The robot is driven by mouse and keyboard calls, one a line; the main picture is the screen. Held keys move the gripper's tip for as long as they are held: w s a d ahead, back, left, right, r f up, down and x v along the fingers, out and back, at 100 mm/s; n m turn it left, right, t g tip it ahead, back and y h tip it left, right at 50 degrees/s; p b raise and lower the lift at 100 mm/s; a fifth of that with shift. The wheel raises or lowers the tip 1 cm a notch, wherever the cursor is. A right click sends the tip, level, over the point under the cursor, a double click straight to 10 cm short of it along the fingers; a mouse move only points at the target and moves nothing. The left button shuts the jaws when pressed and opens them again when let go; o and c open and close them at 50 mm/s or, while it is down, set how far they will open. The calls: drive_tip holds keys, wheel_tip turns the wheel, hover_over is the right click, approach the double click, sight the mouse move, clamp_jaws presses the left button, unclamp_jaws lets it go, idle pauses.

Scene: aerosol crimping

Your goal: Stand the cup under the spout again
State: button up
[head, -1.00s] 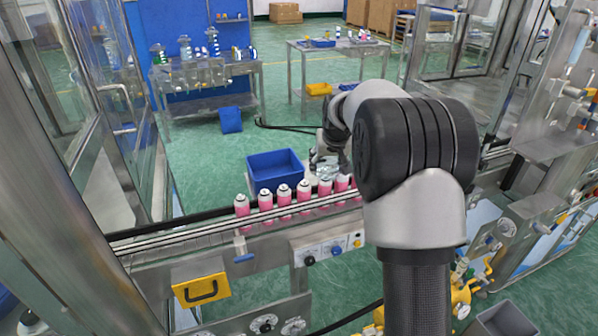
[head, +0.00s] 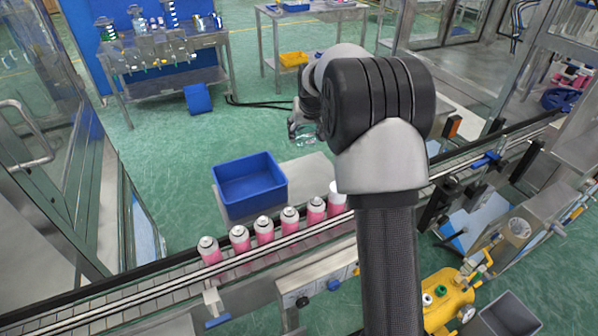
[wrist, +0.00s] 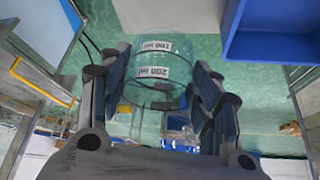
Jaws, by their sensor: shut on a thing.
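A clear cup (wrist: 153,66) with "200 ml" labels sits between the fingers of my gripper (wrist: 160,84) in the wrist view. The fingers are shut on its sides, one on the left and one on the right. In the head view the cup (head: 306,134) shows as a small clear shape below my gripper (head: 297,118), held up beyond the conveyor. My own arm hides part of the gripper there. I cannot pick out the spout in these frames.
A blue bin (head: 248,183) stands behind the conveyor (head: 150,295), which carries several pink cans (head: 264,232). A steel table (head: 165,72) with bottles stands at the back left. A yellow tank (head: 447,303) and a grey bin (head: 503,318) are at the front right. Green floor is open behind the blue bin.

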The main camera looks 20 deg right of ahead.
wheel_tip(320, 180, down, 15)
drive_tip(key=b, duration=0.3)
drive_tip(key=shift+r, duration=0.2)
drive_tip(key=shift+f+b, duration=0.15)
drive_tip(key=shift+b, duration=0.2)
drive_tip(key=o, duration=1)
